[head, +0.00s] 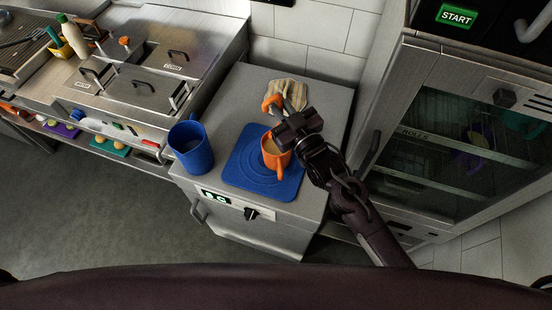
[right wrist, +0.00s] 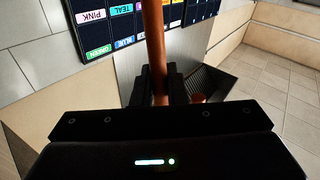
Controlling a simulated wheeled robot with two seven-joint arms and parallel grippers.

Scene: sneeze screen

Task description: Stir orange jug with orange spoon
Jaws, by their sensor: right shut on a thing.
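The orange jug (head: 270,147) stands upright on a blue mat (head: 241,170) on the steel counter, with its handle toward me. Something pale shows inside it. My right gripper (head: 284,119) is above the jug's far rim and covers part of it. It is shut on the orange spoon, whose end (head: 270,102) sticks out past the fingers. In the right wrist view the spoon's orange shaft (right wrist: 153,45) runs upright between the fingers. The spoon's lower end is hidden, so I cannot tell whether it is inside the jug. My left gripper is not in view.
A blue jug (head: 191,150) stands left of the mat, near the counter's edge. A striped cloth (head: 290,90) lies behind the gripper. A glass-fronted cabinet (head: 460,140) stands close on the right. Steel lidded bins (head: 140,85) are at the left.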

